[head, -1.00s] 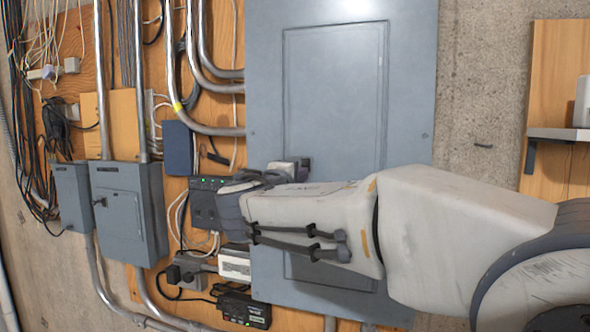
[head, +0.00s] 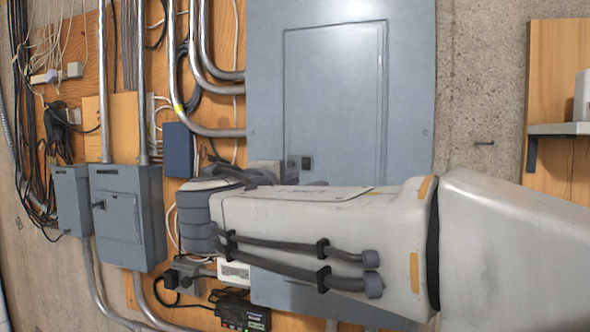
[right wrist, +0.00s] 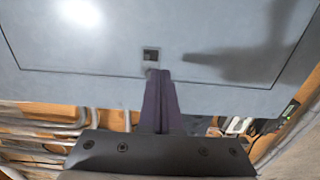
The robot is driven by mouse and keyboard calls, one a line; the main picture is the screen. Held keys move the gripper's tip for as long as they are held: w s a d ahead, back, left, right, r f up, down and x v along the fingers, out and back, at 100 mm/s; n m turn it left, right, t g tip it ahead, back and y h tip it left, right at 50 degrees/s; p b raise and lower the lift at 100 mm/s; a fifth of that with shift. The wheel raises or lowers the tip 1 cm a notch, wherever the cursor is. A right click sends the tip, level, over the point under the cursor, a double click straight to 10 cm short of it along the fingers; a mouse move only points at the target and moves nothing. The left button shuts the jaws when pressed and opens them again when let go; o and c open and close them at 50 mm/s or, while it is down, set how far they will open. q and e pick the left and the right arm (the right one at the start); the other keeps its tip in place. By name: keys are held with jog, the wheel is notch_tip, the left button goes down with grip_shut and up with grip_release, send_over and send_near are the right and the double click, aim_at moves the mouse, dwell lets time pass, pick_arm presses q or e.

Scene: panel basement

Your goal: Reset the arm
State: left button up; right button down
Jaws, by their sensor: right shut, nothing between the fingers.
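My right arm comes in from the right in the head view and reaches across the front of the grey breaker panel (head: 270,60). My right gripper (right wrist: 159,74) is shut and empty in the right wrist view, its two dark purple fingers together. The fingers point toward the panel door (right wrist: 100,50), just below its small dark latch (right wrist: 150,56); I cannot tell whether they touch. The latch (head: 307,163) also shows in the head view, just above my arm. The door lies flat in its frame. In the head view my wrist mostly hides the gripper. My left gripper is out of view.
Grey boxes (head: 127,220) and metal conduits (head: 199,60) stand on the plywood board at left. A black device (head: 243,313) and a white one (head: 234,273) sit low beside the panel. A shelf (head: 560,129) juts out at right.

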jog(key=s+d+f+m+g+y, duration=0.1)
jog(key=s+d+f+g, duration=0.3)
jog(key=f, duration=0.9)
jog(key=s+d+f+m+g+y, duration=0.1)
jog(key=s+f+g+y, duration=0.1)
jog(key=s+f+g, duration=0.75)
jog(key=s+f+m+g+y, duration=0.3)
jog(key=s+f+m, duration=0.2)
jog(key=s+f, duration=1.1)
jog(key=shift+d+g+y, duration=0.15)
jog(key=shift+g+y, duration=0.15)
jog(key=shift+g, duration=0.05)
jog(key=shift+s+f, duration=0.1)
